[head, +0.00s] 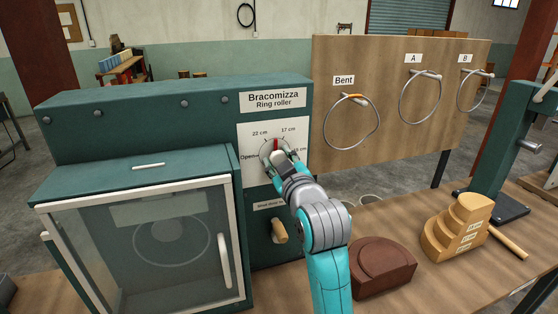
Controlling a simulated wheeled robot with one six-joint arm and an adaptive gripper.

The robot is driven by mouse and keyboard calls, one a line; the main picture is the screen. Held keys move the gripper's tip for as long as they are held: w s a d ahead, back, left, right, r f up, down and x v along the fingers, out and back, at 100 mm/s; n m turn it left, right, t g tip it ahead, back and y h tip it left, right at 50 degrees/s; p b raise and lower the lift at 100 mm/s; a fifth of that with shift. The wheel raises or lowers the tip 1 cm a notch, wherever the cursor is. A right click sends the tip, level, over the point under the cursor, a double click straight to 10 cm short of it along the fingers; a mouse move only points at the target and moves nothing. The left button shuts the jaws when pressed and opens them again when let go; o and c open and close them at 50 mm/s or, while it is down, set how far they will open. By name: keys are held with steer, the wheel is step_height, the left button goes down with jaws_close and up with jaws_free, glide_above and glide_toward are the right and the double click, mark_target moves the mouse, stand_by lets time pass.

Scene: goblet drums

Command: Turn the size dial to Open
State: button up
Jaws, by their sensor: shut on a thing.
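The size dial (270,147) is a round pale knob on a white label plate (264,178) on the front of the green Bracomizza ring roller (180,131). Its red pointer (276,143) stands nearly upright, between the 22 cm and 17 cm marks. The Open mark (248,156) is at the dial's left. My gripper (277,156) is shut on the dial from the front and lower right. Its fingers and wrist hide the lower part of the dial.
A glazed door (150,245) with a white handle is at the left. A brown block (382,265) and a stepped wooden block (456,229) stand right. Rings hang on a board (390,135).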

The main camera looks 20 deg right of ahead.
steer(key=n, duration=0.4)
steer(key=shift+n, duration=0.3)
steer(key=n, duration=0.4)
steer(key=shift+n, duration=0.3)
steer(key=n, duration=0.4)
steer(key=shift+n, duration=2.5)
steer(key=o, duration=1.1)
steer(key=shift+r, duration=0.1)
steer(key=shift+o, duration=0.2)
steer(key=s, duration=1.2)
